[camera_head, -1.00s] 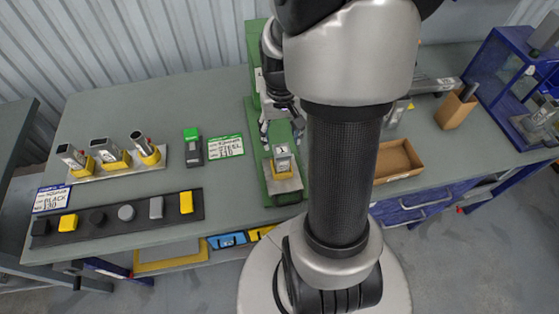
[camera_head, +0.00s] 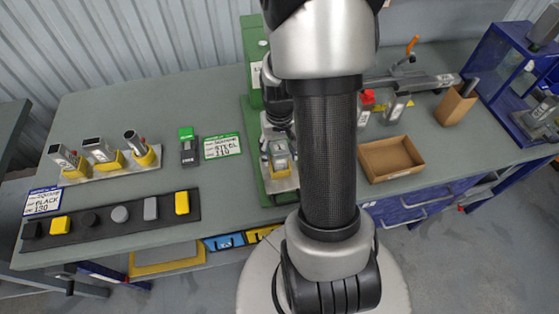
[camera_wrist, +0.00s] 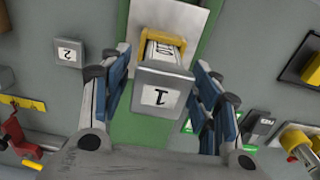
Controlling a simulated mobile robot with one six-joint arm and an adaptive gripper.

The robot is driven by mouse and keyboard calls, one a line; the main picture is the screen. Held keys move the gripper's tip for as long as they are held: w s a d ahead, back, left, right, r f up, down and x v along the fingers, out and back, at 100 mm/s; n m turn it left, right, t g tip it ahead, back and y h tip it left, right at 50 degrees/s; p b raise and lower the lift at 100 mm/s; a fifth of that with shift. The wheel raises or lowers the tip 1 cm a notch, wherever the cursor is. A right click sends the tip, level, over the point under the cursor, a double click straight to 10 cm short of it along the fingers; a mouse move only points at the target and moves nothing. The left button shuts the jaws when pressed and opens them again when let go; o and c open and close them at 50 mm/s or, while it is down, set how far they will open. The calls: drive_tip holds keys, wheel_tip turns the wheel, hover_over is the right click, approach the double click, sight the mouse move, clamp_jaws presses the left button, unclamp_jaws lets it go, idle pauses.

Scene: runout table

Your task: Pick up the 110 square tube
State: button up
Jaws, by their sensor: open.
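A grey square tube marked 1 (camera_wrist: 162,93) stands in a yellow holder (camera_wrist: 178,44) on the plate of the green stand; faint figures on it may read 110. In the head view the tube (camera_head: 280,158) is on the green stand, just left of my arm. My gripper (camera_wrist: 163,70) is open, with one blue-padded finger on each side of the tube in the wrist view. I cannot tell whether the fingers touch it. In the head view my gripper (camera_head: 277,132) is partly hidden, close by the tube.
A rack of three tubes in yellow holders (camera_head: 103,153) stands at the left, behind a black strip of caps (camera_head: 110,217). A sign reading STEEL 110 (camera_head: 222,146) lies left of the stand. A block marked 2 (camera_wrist: 68,52) and an empty cardboard tray (camera_head: 390,158) are nearby.

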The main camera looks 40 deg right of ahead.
drive_tip(key=shift+c, duration=0.3)
drive_tip(key=c, duration=1.1)
drive_tip(key=shift+o, duration=0.2)
drive_tip(key=shift+r, duration=0.15)
